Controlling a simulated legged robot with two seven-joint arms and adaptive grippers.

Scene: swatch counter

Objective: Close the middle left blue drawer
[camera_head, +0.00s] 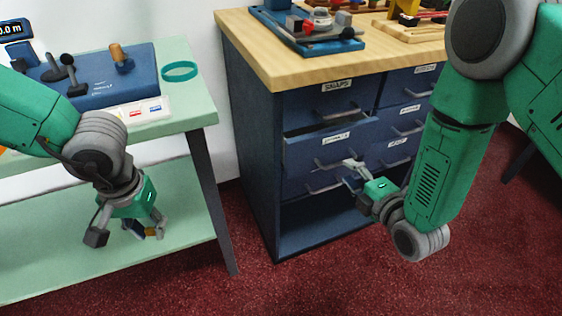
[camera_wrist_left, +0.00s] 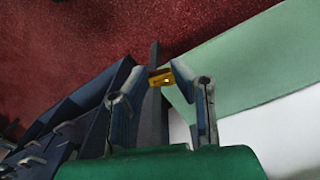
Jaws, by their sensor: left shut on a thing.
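The middle left blue drawer (camera_head: 310,150) is pulled out from the dark blue cabinet; its front carries a white label and a handle, and its open top shows a dark gap. My right gripper (camera_head: 349,172) is in front of the drawer's right part, with its two fingers apart; whether it touches the drawer cannot be told. My left gripper (camera_head: 147,232) hangs beside the green table, well left of the cabinet. In the left wrist view it is shut on a small yellow piece (camera_wrist_left: 161,78) between its fingertips.
The cabinet's wooden top (camera_head: 262,57) holds a blue tray (camera_head: 330,47) and toys. Other drawers look shut; an open bay lies below. The green table (camera_head: 195,112) at left carries a blue box (camera_head: 95,90) and a teal ring (camera_head: 180,71). Red carpet (camera_head: 330,275) is clear in front.

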